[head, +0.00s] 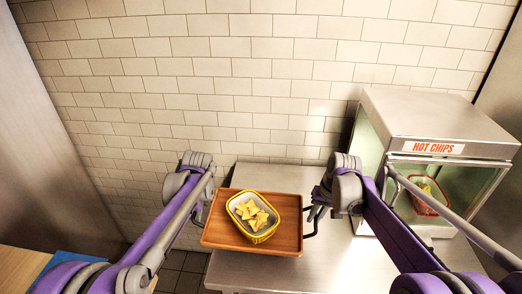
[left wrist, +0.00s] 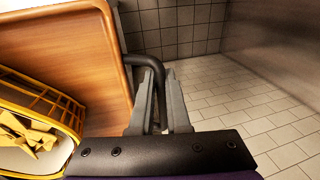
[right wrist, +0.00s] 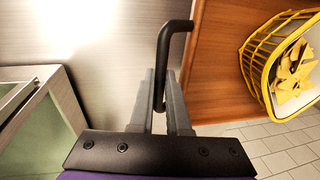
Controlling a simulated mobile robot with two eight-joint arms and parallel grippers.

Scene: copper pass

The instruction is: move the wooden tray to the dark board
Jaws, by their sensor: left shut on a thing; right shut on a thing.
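The wooden tray (head: 222,233) is in the middle of the head view, with a dark handle at each end. It carries a yellow wire basket (head: 262,236) with a pale liner and yellow chips. My left gripper (head: 205,212) is shut on the left handle, which shows in the left wrist view (left wrist: 150,62). My right gripper (head: 312,214) is shut on the right handle, seen in the right wrist view (right wrist: 165,45). The tray overlaps the steel counter's left part; its height above it is hard to tell. I cannot make out a dark board.
The steel counter (head: 340,262) runs right to a glass-fronted HOT CHIPS cabinet (head: 440,110) holding a red basket (head: 430,195). At lower left is a wooden surface (head: 22,268) with a blue item (head: 80,264). Tiled floor (head: 180,270) lies between them. A tiled wall stands behind.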

